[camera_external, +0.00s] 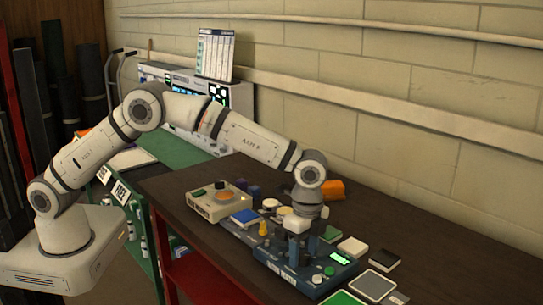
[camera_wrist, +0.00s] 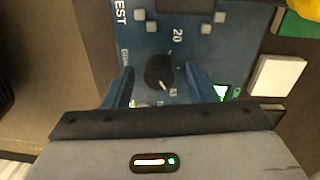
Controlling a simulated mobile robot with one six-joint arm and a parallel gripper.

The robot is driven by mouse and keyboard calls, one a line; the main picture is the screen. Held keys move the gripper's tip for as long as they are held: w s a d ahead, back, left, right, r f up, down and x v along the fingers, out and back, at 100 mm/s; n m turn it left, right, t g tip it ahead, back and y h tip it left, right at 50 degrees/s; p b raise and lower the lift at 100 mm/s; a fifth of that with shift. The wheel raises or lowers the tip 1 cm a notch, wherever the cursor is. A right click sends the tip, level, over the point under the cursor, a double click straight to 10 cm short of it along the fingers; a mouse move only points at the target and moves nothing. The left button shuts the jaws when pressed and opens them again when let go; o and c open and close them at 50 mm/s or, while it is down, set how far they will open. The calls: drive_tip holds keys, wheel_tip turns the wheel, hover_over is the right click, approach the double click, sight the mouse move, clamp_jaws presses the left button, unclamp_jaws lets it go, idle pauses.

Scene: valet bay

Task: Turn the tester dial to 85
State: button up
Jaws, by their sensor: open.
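The tester (camera_external: 327,272) is a blue panel box with a lit green display, on the dark tabletop under my gripper. In the wrist view its blue face (camera_wrist: 195,50) carries a round black dial (camera_wrist: 160,71) with small white numbers around it. A "20" reads above the dial; the smaller numbers and the dial's setting are too small to read surely. My gripper (camera_wrist: 160,84) is open, with one blue finger on each side of the dial and a gap showing on both sides. My gripper (camera_external: 297,240) hides the dial in the external view.
A beige box with an orange knob (camera_external: 220,201) stands left of the tester. A yellow piece (camera_external: 263,229), an orange block (camera_external: 333,190) and several flat coloured pads (camera_external: 352,247) lie around it. A block wall is behind. The table's front left is clear.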

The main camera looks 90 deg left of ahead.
sight(305, 254)
drive_tip(key=shift+w+a+r+b, duration=0.1)
drive_tip(key=shift+r+b, duration=0.15)
drive_tip(key=shift+r, duration=1.7)
drive_tip(key=shift+w+a+r+b, duration=0.1)
drive_tip(key=shift+r+b, duration=0.1)
drive_tip(key=shift+r, duration=1.75)
drive_tip(key=shift+s, duration=0.1)
drive_tip(key=s+a+r+n+t, duration=0.15)
drive_tip(key=s+r, duration=0.35)
drive_tip(key=s, duration=0.5)
drive_tip(key=s+a+r+n, duration=0.25)
drive_tip(key=s+r, duration=0.35)
drive_tip(key=s, duration=0.3)
drive_tip(key=s+f+n+t, duration=0.1)
drive_tip(key=s+f+n, duration=0.1)
drive_tip(key=s, duration=0.9)
drive_tip(key=s+a+f+n+t, duration=0.1)
drive_tip(key=s+f+n, duration=0.1)
drive_tip(key=s, duration=1)
drive_tip(key=shift+s+f, duration=0.25)
drive_tip(key=shift+f, duration=0.3)
